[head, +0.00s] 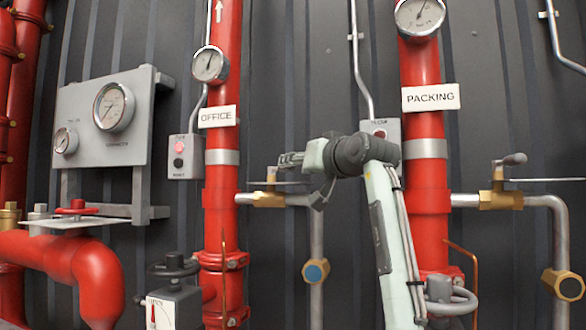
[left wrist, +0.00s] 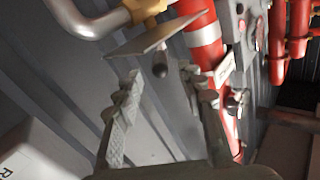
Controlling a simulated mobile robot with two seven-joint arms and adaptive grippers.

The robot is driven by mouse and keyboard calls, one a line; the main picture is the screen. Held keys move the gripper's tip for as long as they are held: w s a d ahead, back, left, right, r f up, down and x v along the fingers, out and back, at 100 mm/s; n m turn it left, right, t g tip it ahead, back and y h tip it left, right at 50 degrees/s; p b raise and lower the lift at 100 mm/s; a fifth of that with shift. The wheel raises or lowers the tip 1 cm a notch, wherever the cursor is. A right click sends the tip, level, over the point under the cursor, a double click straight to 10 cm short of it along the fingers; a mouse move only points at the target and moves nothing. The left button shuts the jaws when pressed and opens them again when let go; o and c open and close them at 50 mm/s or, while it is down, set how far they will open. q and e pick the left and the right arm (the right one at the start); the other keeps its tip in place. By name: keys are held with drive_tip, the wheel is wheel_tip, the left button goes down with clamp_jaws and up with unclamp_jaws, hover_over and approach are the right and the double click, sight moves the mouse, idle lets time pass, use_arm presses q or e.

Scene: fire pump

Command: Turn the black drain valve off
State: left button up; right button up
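In the left wrist view, the gripper (left wrist: 160,78) is open. A dark rounded lever knob (left wrist: 160,70) shows between its fingertips with visible gaps on both sides; contact is not seen. A flat grey plate (left wrist: 155,36) and the brass valve (left wrist: 145,8) lie beyond. In the head view, the knob is hidden by the gripper. A similar lever (head: 514,159) shows on the PACKING valve. A black handwheel (head: 174,266) is at lower left. My right gripper is not in view.
The OFFICE riser (head: 222,120) and PACKING riser (head: 422,150) are upright red pipes with gauges. Grey drain pipes (head: 317,235) drop beside them. A grey gauge panel (head: 140,95) and a button box (head: 185,157) are left. Open space lies in front of the dark wall.

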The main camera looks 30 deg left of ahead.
use_arm(q)
drive_tip(key=x, duration=0.6)
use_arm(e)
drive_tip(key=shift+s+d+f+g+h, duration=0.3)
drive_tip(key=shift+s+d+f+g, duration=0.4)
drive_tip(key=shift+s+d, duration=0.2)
use_arm(q)
drive_tip(key=shift+c, duration=0.3)
clamp_jaws()
